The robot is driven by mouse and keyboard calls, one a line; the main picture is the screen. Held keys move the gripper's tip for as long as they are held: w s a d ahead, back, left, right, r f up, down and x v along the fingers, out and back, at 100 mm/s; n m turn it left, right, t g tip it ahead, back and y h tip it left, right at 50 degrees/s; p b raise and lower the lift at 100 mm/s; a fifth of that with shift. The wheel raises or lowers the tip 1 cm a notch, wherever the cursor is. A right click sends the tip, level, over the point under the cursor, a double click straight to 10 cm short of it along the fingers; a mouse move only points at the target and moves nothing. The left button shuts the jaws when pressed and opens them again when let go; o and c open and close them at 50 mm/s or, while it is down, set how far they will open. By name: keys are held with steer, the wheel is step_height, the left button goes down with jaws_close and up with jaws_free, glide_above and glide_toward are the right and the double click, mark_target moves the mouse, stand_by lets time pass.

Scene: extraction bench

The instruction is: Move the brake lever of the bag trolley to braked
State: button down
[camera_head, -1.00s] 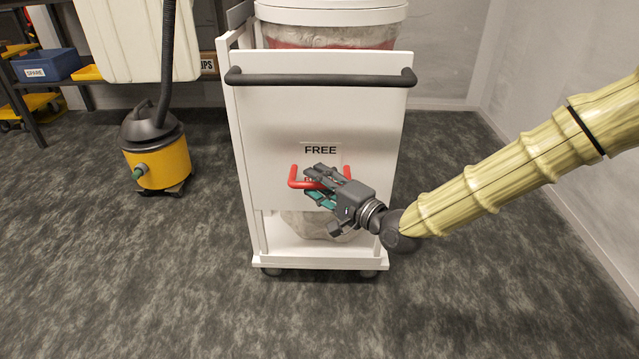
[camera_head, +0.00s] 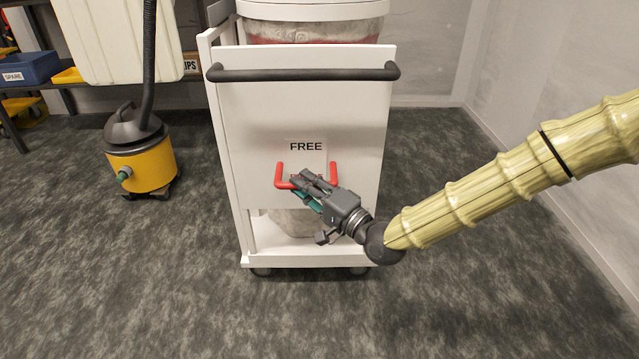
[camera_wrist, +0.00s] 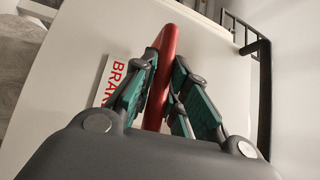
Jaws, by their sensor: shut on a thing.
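The bag trolley (camera_head: 300,105) is a white cart with a dark push bar. Its red brake lever (camera_head: 282,182) is a U-shaped bar on the front panel, below a label (camera_head: 306,146) reading FREE. My gripper (camera_head: 307,182) is shut on the bar of the lever. In the wrist view, the red lever (camera_wrist: 163,75) runs between the teal-padded fingers of my gripper (camera_wrist: 163,88), which close on it from both sides. A red label (camera_wrist: 112,80) beside it shows the letters BRAK; the rest is hidden behind a finger.
A dark push bar (camera_head: 300,74) crosses the trolley above the lever. A yellow vacuum (camera_head: 142,165) with a black hose stands to the left. A shelf with a blue SPARE bin (camera_head: 28,68) is at far left. Grey walls stand at right; the carpet in front is clear.

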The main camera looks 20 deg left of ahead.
steer(key=shift+w+a+f+n+y+b, duration=0.15)
steer(key=shift+f+n+y+b, duration=0.5)
steer(key=shift+f+n+y, duration=0.45)
steer(key=shift+w+a+f+n+y+b, duration=0.15)
steer(key=shift+f+n+y+b, duration=0.55)
steer(key=shift+n, duration=0.6)
steer(key=shift+d+f, duration=0.1)
steer(key=c, duration=1.4)
jaws_free()
steer(key=v, duration=1.2)
steer(key=shift+w, duration=0.15)
